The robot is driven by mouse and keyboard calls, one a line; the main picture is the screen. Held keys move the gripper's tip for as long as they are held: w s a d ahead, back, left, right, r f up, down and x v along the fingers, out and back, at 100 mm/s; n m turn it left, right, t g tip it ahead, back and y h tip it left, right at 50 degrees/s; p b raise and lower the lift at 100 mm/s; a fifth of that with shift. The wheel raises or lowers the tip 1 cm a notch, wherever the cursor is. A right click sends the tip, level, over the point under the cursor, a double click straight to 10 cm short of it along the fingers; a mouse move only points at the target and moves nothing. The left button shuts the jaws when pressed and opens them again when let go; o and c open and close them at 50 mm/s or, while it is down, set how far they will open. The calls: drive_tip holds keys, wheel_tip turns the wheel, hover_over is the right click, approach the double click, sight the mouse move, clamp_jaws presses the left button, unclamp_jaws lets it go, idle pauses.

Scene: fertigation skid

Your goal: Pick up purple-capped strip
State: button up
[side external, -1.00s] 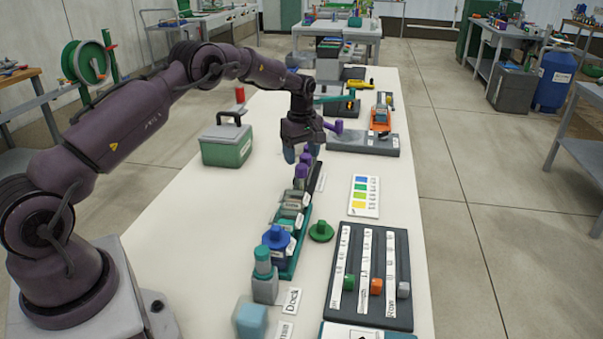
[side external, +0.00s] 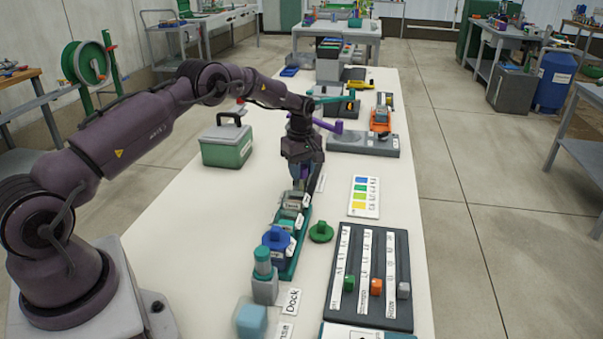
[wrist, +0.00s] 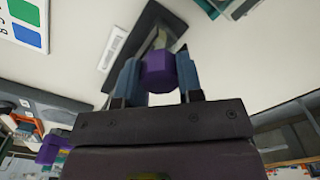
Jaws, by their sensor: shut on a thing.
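The purple-capped strip (wrist: 158,72) shows in the wrist view with its faceted purple cap between my two blue fingers. A narrow pale part of it runs from the cap toward the slot of a dark holder (wrist: 140,22). My gripper (wrist: 159,82) is shut on the cap, one finger on each side. In the side external view my gripper (side external: 301,178) is low over the far end of the row of bottles, and the cap is mostly hidden by the fingers. I cannot tell whether the strip still touches its holder.
A teal rack (side external: 289,266) of bottles, with a blue knob (side external: 276,238), runs toward the camera. A green knob (side external: 321,232), a colour chart (side external: 364,196) and a dark slider board (side external: 371,290) lie to the right. A green cooler box (side external: 227,146) stands left. A purple handle (side external: 335,127) is behind.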

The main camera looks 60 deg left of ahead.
wheel_tip(320, 180, up, 8)
drive_tip(key=shift+r, duration=0.1)
drive_tip(key=s+d+r, duration=0.5)
drive_tip(key=d, duration=0.4)
drive_tip(key=shift+s+d+f, duration=0.5)
drive_tip(key=shift+s+f, duration=0.65)
drive_tip(key=shift+f, duration=1)
drive_tip(key=shift+s+d+f, duration=0.5)
drive_tip(key=shift+s+f, duration=0.7)
drive_tip(key=shift+f, duration=0.95)
drive_tip(key=shift+s+d+f, duration=0.5)
drive_tip(key=shift+s+f, duration=0.65)
drive_tip(key=shift+f, duration=1)
drive_tip(key=shift+r, duration=0.15)
wheel_tip(320, 180, up, 8)
